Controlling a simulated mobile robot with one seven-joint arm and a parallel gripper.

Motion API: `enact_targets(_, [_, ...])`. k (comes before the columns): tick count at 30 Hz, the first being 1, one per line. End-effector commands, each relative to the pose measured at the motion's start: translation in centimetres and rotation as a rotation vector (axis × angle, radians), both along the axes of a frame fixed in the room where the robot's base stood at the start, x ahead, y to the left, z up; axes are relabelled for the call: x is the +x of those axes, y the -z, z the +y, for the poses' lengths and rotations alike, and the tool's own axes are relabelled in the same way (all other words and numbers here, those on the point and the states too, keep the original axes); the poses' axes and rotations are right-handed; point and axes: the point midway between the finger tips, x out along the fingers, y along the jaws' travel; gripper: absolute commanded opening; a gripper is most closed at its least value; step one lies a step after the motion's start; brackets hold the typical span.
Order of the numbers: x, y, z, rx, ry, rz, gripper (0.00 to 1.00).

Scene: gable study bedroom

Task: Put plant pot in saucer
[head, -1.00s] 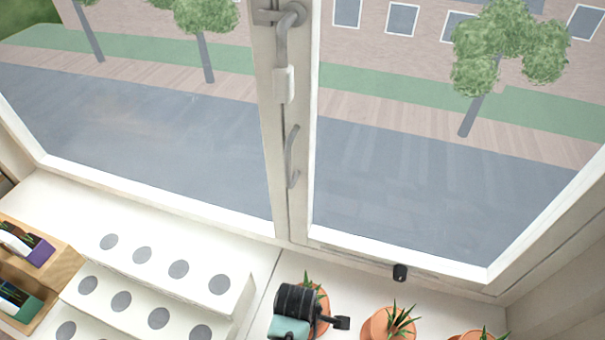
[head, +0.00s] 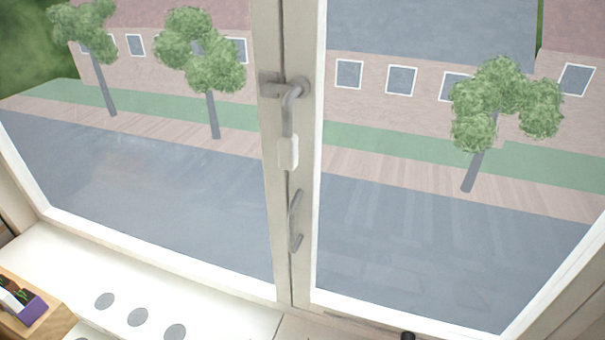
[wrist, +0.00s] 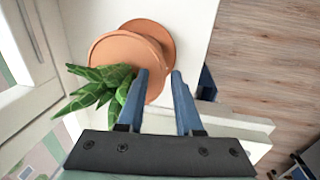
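In the wrist view a terracotta plant pot (wrist: 118,50) with spiky green leaves (wrist: 98,90) is at the upper left of my gripper. A second round terracotta edge (wrist: 155,32), perhaps the saucer, shows behind it and is partly covered. I cannot tell whether the pot rests in it. My gripper (wrist: 160,73) has two blue fingers spread apart. The left finger overlaps the pot's right side in the picture, and part of the terracotta shows between the fingers. Contact cannot be made out. The head view shows neither pot nor gripper.
A white surface (wrist: 195,22) lies beside the pot, with wooden floor (wrist: 265,50) beyond its edge. In the head view the window frame (head: 292,215) stands behind the white sill (head: 190,290). A white stepped stand with grey discs (head: 137,317) and a wooden holder (head: 52,325) are at lower left.

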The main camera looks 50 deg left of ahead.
Motion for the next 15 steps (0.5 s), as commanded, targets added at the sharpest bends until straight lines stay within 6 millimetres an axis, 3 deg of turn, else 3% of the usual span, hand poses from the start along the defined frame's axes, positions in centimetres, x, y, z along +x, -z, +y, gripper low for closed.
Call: enact_targets(15, [-1.2, -9.1, -0.7, 0.002, 0.000, -0.002, 0.34])
